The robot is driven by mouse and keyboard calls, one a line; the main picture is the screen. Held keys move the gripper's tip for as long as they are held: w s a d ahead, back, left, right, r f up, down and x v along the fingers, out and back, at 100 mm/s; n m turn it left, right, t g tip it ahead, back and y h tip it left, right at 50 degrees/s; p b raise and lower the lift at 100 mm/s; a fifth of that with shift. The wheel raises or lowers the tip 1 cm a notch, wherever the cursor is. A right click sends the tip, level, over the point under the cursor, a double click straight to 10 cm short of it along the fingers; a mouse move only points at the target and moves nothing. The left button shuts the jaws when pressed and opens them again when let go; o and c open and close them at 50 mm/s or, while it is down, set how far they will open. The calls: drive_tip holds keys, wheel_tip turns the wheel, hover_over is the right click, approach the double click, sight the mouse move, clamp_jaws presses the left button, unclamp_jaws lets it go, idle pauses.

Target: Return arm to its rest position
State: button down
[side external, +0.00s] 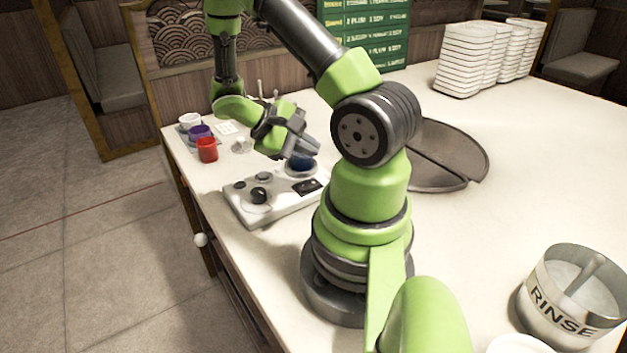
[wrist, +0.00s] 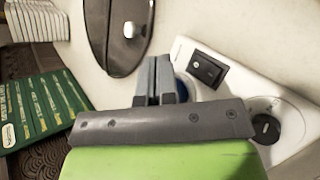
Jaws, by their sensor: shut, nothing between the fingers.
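My gripper (side external: 308,147) is shut and empty, tilted over the white device near the table's left edge. The wrist view shows its two grey fingers (wrist: 154,78) pressed together. Just below and beside the fingertips is a blue round item (side external: 301,164) on the device; in the wrist view it is mostly hidden behind the fingers. I cannot tell whether they touch. The white device (side external: 238,205) has a black knob (side external: 258,195) and a black rocker switch (side external: 308,186). The switch also shows in the wrist view (wrist: 207,69). My arm is bent and reaches down to the device.
Red (side external: 207,150), purple (side external: 199,132) and white (side external: 189,120) cups stand left of my gripper. A dark round divided tray (side external: 455,182) lies to the right. White stacked dishes (side external: 465,62) and a green menu board (side external: 375,35) are behind. A RINSE pot (side external: 545,305) stands front right.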

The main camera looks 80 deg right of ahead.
idle(0.3)
drive_tip(key=w+a+r+t+y, duration=0.1)
drive_tip(key=a+r+t+y, duration=0.2)
drive_tip(key=a+r+t, duration=0.5)
drive_tip(key=w+a+r+n+t+y, duration=0.1)
drive_tip(key=w+a+r+t+y, duration=0.1)
drive_tip(key=a+r+t, duration=0.6)
drive_tip(key=a+r+y, duration=0.1)
drive_tip(key=a+r, duration=0.3)
drive_tip(key=shift+a+r+t, duration=0.4)
drive_tip(key=shift+w, duration=0.1)
